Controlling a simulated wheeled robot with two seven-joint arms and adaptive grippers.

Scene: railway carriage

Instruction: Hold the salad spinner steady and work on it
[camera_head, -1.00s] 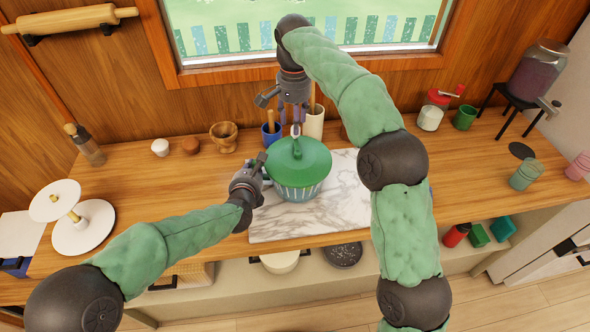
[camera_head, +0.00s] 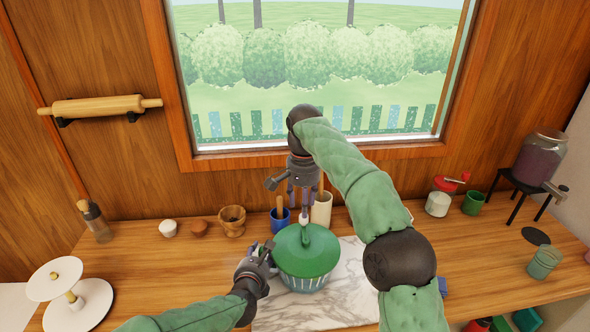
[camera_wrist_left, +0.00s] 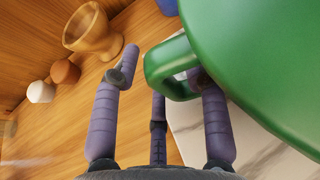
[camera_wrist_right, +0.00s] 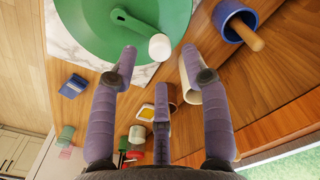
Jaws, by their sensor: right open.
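The salad spinner has a green lid (camera_head: 308,256) and a pale ribbed bowl (camera_head: 305,284), and stands upright on a marble board. A green crank arm (camera_wrist_right: 133,25) on the lid ends in a white knob (camera_wrist_right: 160,47). My right gripper (camera_head: 304,205) points down over the knob, open, its fingertips on either side of it in the right wrist view. My left gripper (camera_head: 267,252) is at the lid's left side. In the left wrist view its fingers stand spread around the green side handle (camera_wrist_left: 165,72), one reaching into the loop and one apart from it.
The marble board (camera_head: 350,290) lies on the wooden counter. Behind the spinner stand a blue cup (camera_head: 279,220) and a cream holder (camera_head: 321,208) with utensils, close to my right gripper. A wooden mortar (camera_head: 232,222) stands at left. A cake stand (camera_head: 75,300) is farther left.

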